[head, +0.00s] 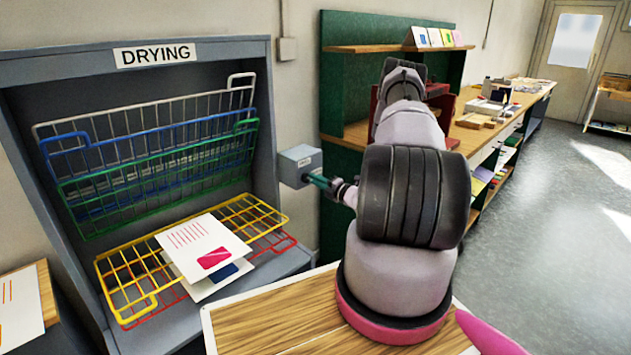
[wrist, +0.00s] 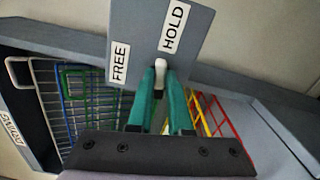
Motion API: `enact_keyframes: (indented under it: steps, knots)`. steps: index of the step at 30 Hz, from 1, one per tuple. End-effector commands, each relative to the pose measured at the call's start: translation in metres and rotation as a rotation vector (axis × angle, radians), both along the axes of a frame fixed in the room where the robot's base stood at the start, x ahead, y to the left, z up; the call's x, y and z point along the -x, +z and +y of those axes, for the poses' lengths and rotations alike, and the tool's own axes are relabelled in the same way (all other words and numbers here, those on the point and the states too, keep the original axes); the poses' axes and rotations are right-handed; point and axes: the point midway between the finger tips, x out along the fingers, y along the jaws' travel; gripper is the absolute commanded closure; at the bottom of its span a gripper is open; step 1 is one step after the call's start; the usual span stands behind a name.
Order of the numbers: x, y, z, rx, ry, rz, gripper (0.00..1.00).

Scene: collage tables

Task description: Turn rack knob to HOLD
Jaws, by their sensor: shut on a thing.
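The rack knob (wrist: 161,68) is a small white grip on a grey box (wrist: 150,40). The box also shows in the head view (head: 299,165) on the right side of the drying rack (head: 268,120). White labels read FREE (wrist: 119,62) and HOLD (wrist: 174,27). My gripper (wrist: 162,82) has green fingers shut on the knob, one on each side. In the head view my gripper (head: 318,181) reaches the box from the right. The knob stands near upright in the wrist view; I cannot tell which label it is set to. The fingers hide part of it.
White, blue and green wire shelves (head: 160,150) are tilted up. A wooden tabletop (head: 270,320) is in front. A green shelf unit (head: 345,90) stands behind my arm. Open floor lies right.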

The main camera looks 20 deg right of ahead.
Motion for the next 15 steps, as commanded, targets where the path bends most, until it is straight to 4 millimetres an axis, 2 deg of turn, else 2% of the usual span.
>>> enact_keyframes:
  steps: [6, 15]
  knots:
    - [0.0005, -0.0019, -0.0014, -0.108, -0.002, 0.041, 1.00]
    - [0.0006, -0.0028, -0.0015, -0.172, -0.002, 0.064, 1.00]
